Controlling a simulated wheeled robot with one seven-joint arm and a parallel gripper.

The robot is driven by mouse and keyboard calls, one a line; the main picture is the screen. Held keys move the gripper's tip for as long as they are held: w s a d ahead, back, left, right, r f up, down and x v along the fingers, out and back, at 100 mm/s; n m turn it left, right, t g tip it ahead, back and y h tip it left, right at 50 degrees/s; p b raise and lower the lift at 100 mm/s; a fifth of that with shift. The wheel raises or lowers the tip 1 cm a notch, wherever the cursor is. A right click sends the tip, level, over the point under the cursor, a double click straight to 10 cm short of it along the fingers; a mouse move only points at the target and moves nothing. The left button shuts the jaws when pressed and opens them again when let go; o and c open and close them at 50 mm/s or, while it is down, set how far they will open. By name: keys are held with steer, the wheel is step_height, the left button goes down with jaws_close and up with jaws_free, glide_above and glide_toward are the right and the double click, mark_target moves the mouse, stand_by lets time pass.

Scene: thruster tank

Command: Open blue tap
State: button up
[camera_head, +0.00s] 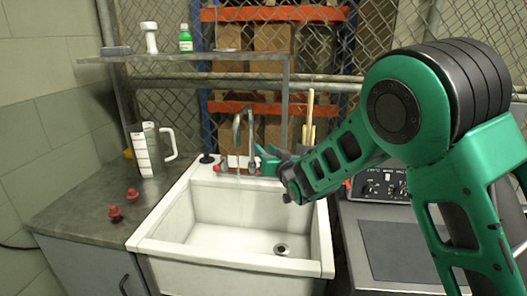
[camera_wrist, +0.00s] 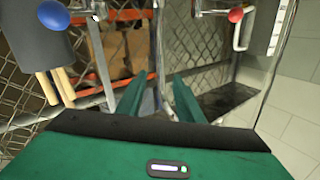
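The blue tap knob (camera_wrist: 54,15) shows as a round ball at the upper left of the wrist view, which looks upside down. It is hidden behind my gripper and arm in the head view. A red knob (camera_wrist: 235,15) is at the upper right of the wrist view; the head view shows it (camera_head: 218,167) left of the chrome faucet (camera_head: 237,130). My gripper (camera_head: 258,157) is at the sink's back edge, close to the faucet. In the wrist view my gripper's (camera_wrist: 159,77) green fingers are apart, with the blue knob off to their left and no contact visible.
The white sink (camera_head: 200,245) lies below my arm. A measuring jug (camera_head: 150,150) and red valve pieces (camera_head: 115,213) stand on the left counter. Wooden handles (camera_head: 310,108) stand behind right. A hotplate-like appliance (camera_head: 400,250) is at right.

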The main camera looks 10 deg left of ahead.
steer(key=shift+s+a+r, duration=0.4)
steer(key=shift+s, duration=0.1)
